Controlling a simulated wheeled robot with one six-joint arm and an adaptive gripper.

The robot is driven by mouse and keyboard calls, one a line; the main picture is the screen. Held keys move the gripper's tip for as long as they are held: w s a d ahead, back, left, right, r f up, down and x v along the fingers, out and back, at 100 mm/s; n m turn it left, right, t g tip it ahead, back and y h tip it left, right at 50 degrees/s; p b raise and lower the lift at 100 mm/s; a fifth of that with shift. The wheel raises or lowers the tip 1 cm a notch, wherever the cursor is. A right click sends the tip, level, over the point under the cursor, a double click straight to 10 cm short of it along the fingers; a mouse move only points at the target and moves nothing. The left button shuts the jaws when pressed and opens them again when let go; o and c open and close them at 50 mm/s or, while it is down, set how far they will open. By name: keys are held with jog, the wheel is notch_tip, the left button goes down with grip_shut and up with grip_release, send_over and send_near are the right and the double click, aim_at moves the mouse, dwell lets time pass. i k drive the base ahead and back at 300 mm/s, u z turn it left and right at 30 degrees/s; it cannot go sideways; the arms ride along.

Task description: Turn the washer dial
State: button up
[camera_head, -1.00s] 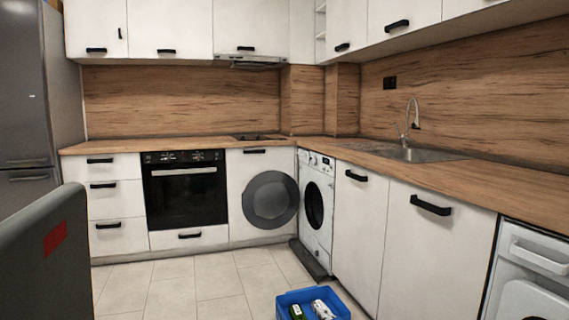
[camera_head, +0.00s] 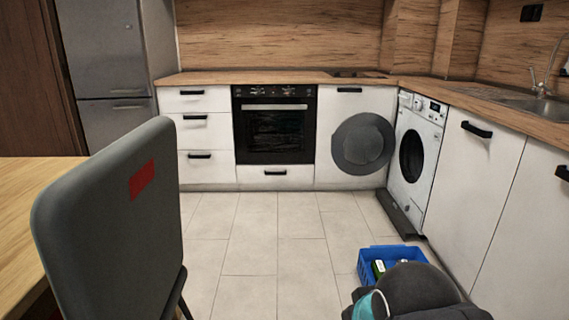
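The white washer (camera_head: 414,155) stands under the counter at the right corner of the kitchen. Its round dark door opening faces left. Its control panel is along the top of the front, with a small round dial (camera_head: 418,103) on it, too small to show which way it points. A large grey disc (camera_head: 363,143) stands in front of the cabinet left of the washer; it looks like the washer's door swung open, but I cannot tell for sure. My gripper is not in view. A dark rounded shape with a teal cap at the lower right looks like part of my arm.
A grey chair (camera_head: 110,230) and wooden table (camera_head: 25,200) stand close at left. A blue crate (camera_head: 370,252) holding several items sits on the floor before the washer. A dark plinth piece (camera_head: 400,214) lies at the washer's foot. The tiled middle floor is clear.

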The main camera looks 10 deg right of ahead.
aim_at(418, 104)
jog(key=i, duration=3.55)
jog(key=z, duration=1.5)
